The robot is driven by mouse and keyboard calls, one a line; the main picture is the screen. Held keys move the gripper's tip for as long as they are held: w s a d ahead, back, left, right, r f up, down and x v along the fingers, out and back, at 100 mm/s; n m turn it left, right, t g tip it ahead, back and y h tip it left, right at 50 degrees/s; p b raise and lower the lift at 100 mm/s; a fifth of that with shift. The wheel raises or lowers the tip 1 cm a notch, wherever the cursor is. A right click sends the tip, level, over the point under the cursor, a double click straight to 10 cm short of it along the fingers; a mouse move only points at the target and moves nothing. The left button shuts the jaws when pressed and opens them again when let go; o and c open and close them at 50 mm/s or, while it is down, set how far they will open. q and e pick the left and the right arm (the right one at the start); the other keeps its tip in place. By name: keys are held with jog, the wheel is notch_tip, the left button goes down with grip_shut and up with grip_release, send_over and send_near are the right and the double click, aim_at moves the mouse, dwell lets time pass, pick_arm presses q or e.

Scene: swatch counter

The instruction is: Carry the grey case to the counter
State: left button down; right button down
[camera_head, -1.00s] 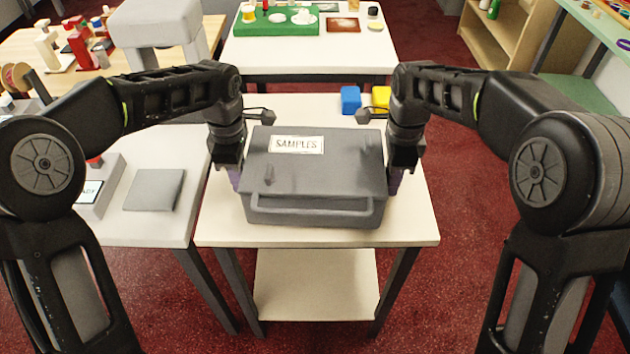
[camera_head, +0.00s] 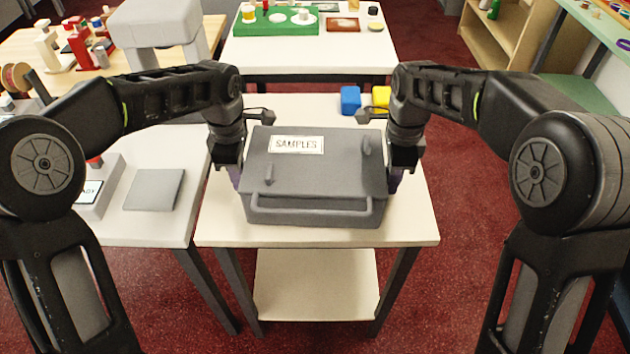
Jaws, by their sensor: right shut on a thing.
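The grey case (camera_head: 312,178), with a white SAMPLES label and a handle on its front, is on the cream table (camera_head: 415,225) in front of me. I cannot tell whether it rests on the top or is just off it. My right gripper (camera_head: 394,181) is at the case's right side and is shut on it. My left gripper (camera_head: 234,177) is at the left side, its fingertips largely hidden, so its grip is unclear. I cannot tell which surface is the counter.
A blue block (camera_head: 350,100) and a yellow block (camera_head: 381,97) stand behind the case. A white table (camera_head: 310,63) with a green tray (camera_head: 268,27) is farther back. A light side table (camera_head: 150,222) with a grey square (camera_head: 154,189) adjoins at left. Red floor is open at right.

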pick_arm(q)
jog(key=shift+w+r, duration=0.1)
jog(key=shift+r, duration=0.05)
pick_arm(e)
jog(key=shift+w+r, duration=0.1)
jog(key=shift+r, duration=0.05)
dwell(0.4)
